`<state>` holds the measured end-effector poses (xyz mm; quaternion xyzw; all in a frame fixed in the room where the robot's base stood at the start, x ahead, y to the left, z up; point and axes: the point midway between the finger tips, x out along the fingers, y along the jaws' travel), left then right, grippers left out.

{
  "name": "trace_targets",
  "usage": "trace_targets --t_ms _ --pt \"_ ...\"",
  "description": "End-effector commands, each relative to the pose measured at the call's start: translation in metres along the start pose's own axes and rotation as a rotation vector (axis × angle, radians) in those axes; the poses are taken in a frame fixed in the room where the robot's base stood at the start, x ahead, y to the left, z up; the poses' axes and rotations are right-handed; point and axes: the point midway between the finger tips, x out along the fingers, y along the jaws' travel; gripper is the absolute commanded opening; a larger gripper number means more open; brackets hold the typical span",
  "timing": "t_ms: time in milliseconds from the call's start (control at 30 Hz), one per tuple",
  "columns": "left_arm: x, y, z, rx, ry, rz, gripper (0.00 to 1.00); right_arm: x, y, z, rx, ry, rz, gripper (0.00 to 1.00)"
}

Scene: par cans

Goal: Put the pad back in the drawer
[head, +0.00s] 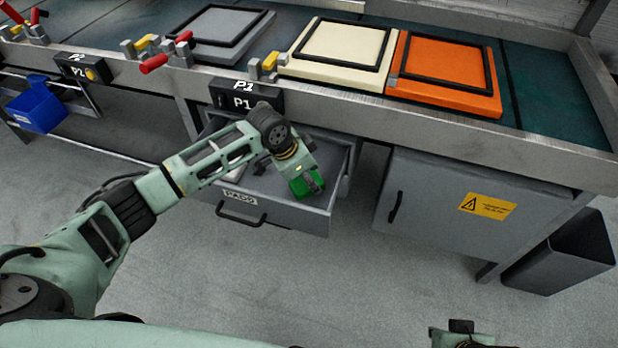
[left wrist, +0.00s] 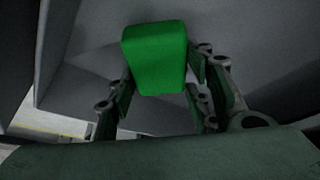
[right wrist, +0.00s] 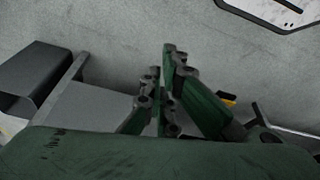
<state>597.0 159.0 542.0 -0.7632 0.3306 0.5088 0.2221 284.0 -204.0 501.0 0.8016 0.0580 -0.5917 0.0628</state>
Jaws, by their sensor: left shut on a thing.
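The green pad (head: 302,188) is a small block held by my left gripper (head: 312,181) over the right part of the open drawer (head: 312,219), which is labelled PADS. In the left wrist view the pad (left wrist: 158,62) sits between the two fingers of my left gripper (left wrist: 160,85), with grey drawer walls around it. I cannot tell whether the pad touches the drawer floor. My right gripper (right wrist: 162,75) is empty, its fingers together, above bare floor.
A pale item (head: 230,172) lies in the drawer's left part, partly behind my arm. The bench above carries cream (head: 340,45) and orange (head: 440,98) framed boards. A grey cabinet (head: 430,205) stands right of the drawer, a dark bin (head: 565,255) beyond it, and a blue bin (head: 38,105) far left.

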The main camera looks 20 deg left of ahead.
Motion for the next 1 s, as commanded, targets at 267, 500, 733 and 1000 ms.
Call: trace_targets --t_ms 267,500,733,1000 --pt "0.002 0.0 0.001 0.0 0.0 0.0 0.61 0.002 0.0 0.0 0.0 -0.002 0.0 0.0" --pt "0.002 0.0 0.001 0.0 0.0 0.0 0.65 0.002 0.0 0.0 0.0 -0.001 0.0 0.0" --pt "-0.006 -0.001 -0.001 -0.001 0.001 -0.001 0.65 -0.001 0.0 -0.002 0.0 0.003 0.0 0.0" --pt "-0.055 -0.001 -0.001 0.0 0.001 -0.002 0.65 0.048 -0.003 0.008 -0.003 -0.031 -0.006 0.0"
